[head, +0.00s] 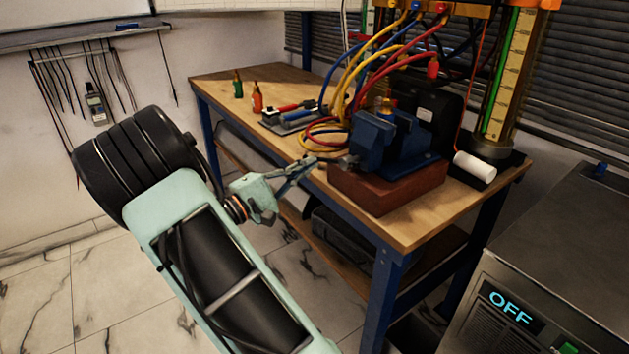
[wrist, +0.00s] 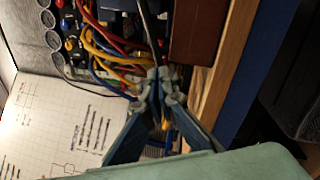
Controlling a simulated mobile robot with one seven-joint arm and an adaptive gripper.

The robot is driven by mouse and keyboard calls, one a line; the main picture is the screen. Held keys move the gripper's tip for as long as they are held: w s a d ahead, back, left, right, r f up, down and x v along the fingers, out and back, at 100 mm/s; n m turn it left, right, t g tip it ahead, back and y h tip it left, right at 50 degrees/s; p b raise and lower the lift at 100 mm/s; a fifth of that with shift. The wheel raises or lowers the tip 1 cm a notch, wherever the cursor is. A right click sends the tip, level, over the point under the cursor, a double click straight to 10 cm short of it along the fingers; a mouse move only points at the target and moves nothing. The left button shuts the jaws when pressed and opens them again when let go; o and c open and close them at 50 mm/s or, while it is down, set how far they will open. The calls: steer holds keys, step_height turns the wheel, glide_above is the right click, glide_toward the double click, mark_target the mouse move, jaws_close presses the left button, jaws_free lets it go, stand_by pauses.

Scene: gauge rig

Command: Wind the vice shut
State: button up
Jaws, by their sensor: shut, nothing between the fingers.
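The blue vice (head: 372,145) stands on a red-brown block (head: 385,192) near the front edge of the workbench, in the head view. A grey metal bar (head: 343,162) sticks out from its left side, toward my gripper. My gripper (head: 314,162) is shut and empty, just left of the bar's end at the bench's front edge. In the wrist view the fingertips (wrist: 160,82) meet close to the end of a thin metal rod (wrist: 151,30), and I cannot tell whether they touch it. The gap between the vice jaws is not clear.
Yellow, red and blue hoses (head: 350,85) hang over the wooden bench (head: 225,80) behind the vice. A white cylinder (head: 475,166) lies right of the vice. A metal cabinet (head: 560,250) stands front right.

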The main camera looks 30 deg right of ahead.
steer(key=shift+o, duration=1.2)
steer(key=shift+s, duration=0.1)
steer(key=o, duration=0.3)
steer(key=shift+d, duration=0.25)
steer(key=v, duration=1.2)
steer(key=shift+f, duration=0.1)
steer(key=shift+c, duration=0.4)
